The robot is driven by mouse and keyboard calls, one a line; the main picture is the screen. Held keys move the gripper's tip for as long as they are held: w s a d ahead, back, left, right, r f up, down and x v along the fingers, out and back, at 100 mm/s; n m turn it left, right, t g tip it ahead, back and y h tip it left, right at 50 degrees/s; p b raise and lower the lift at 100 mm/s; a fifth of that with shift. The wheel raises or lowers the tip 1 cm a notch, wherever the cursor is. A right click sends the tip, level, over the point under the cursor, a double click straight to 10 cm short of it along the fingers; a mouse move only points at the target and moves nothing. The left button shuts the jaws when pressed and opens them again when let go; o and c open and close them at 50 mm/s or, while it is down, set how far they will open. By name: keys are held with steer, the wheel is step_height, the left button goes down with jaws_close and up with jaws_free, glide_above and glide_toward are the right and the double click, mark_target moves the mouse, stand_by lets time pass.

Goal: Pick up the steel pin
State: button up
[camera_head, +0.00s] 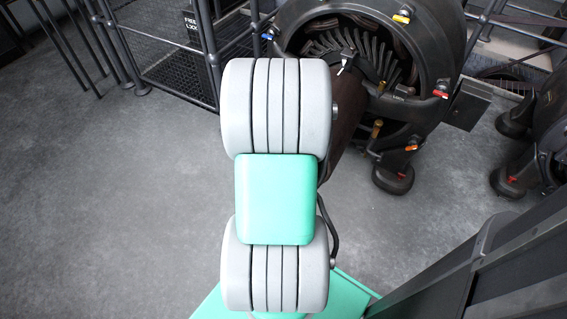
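I cannot make out the steel pin for certain. A small bright metallic piece (344,66) shows on a dark part in front of the dynamo's open face, just right of my arm. It is too small to tell whether it is the pin. The black round dynamo (436,45) stands at the upper right, with dark curved vanes inside its ring.
Coloured fittings, such as a red one (440,94), ring the dynamo's rim. A mesh railing (178,75) with a dark sign stands at the upper left. Another black machine (545,135) is at the right edge. The grey floor (110,210) at left is clear.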

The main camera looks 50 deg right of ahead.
steer(key=shift+f, duration=0.15)
steer(key=shift+c, duration=0.4)
jaws_close()
stand_by(0.9)
